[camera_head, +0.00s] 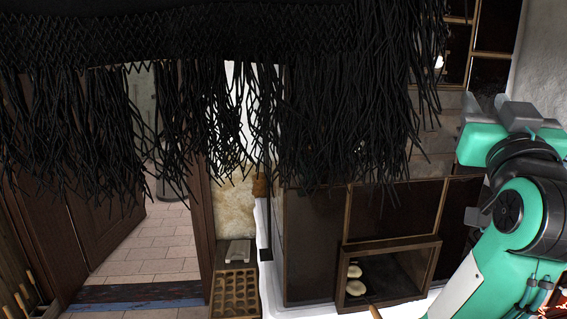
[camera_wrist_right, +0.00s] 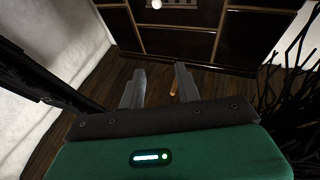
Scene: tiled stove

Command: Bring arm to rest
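My right arm (camera_head: 525,215), green and black, comes in from the right side of the head view and is raised. Its right gripper (camera_head: 507,112) is up in front of the dark tiled stove (camera_head: 405,205). In the right wrist view the gripper's two grey fingers (camera_wrist_right: 160,88) stand apart with nothing between them, over a dark wooden surface. My left arm and gripper do not show.
A black fringe (camera_head: 230,95) hangs across the upper head view and hides much behind it. Pale round loaves (camera_head: 354,271) lie in the stove's open niche (camera_head: 395,246). A wooden tray with hollows (camera_head: 236,292) is left of the stove. A doorway opens further left.

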